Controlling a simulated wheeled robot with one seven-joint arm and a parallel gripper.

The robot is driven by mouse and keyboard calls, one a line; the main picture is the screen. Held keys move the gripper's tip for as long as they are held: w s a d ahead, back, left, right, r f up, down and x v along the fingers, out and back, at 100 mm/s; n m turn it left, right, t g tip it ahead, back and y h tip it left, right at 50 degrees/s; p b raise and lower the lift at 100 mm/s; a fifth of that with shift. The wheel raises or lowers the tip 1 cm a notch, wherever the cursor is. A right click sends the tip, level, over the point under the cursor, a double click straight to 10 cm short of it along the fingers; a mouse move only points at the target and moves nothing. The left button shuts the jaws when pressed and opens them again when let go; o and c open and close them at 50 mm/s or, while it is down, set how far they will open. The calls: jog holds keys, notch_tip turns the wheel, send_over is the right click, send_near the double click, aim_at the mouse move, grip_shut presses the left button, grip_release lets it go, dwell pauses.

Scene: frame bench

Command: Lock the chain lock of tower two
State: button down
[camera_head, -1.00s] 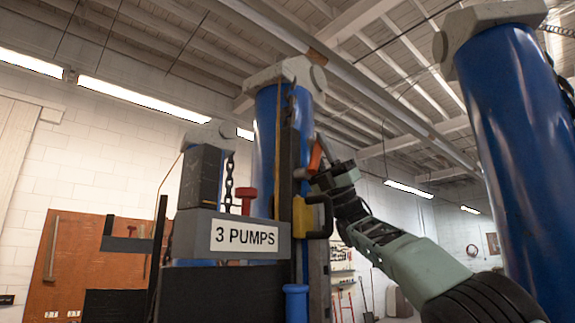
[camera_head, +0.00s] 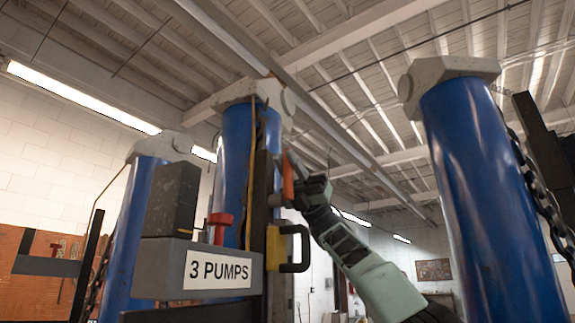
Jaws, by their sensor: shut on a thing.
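Three blue towers with pale caps stand in view: one at left (camera_head: 142,225), one in the middle (camera_head: 236,160) and one at right (camera_head: 488,200). No number on them can be read. My gripper (camera_head: 292,180) is raised beside the right side of the middle tower, shut on a narrow orange-red piece (camera_head: 288,172). This piece stands nearly upright against the dark rail of the middle tower. Whether it is the chain lock I cannot tell, and the fingertips are too small to make out. A dark chain (camera_head: 535,185) hangs along the right tower.
A grey box labelled "3 PUMPS" (camera_head: 165,265) stands in front of the middle tower, with a red knob (camera_head: 220,220) behind it. A yellow block with a black handle (camera_head: 272,248) sits just below my gripper.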

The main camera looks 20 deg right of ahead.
jog(key=c, duration=1.3)
grip_release()
jog(key=shift+a, duration=0.1)
jog(key=p+v, duration=0.6)
jog(key=v, duration=1.1)
jog(key=shift+d+p, duration=0.25)
jog(key=shift+p, duration=0.05)
jog(key=shift+w+f, duration=0.1)
